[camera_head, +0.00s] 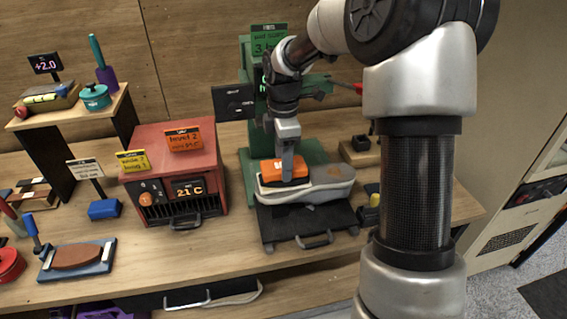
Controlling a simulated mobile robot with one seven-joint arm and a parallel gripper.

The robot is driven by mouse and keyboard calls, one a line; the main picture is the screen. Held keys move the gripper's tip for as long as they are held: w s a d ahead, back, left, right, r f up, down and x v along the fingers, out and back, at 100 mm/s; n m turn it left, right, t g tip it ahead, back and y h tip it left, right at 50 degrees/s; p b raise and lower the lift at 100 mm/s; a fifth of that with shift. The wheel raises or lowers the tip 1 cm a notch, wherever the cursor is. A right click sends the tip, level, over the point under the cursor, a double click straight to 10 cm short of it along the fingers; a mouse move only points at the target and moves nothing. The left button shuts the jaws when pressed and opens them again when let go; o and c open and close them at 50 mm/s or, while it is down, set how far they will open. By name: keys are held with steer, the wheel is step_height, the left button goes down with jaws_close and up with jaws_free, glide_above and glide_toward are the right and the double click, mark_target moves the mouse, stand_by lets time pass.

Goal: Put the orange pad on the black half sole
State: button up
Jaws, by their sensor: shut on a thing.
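The orange pad (279,171), with a white mark on its front face, is between the jaws of my gripper (288,165). My gripper points down and is shut on the pad. A shoe sole (328,187) with a pale rim lies under the pad. Its right part looks grey. The left part directly below the pad looks darker, but the pad hides most of it. The pad sits at or just above this left part; I cannot tell whether it touches.
The sole lies on a black tray (303,229) with a front handle, before a green machine (313,153). A red heater box (176,174) stands left. A blue block (104,209) and a brown sole on a blue board (77,256) lie farther left. The front middle table is clear.

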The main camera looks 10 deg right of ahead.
steer(key=shift+f, duration=0.2)
steer(key=shift+f, duration=0.15)
steer(key=o, duration=1.1)
steer(key=shift+o, duration=0.2)
step_height(320, 180, up, 12)
steer(key=shift+r+p, duration=0.2)
steer(key=shift+p, duration=0.25)
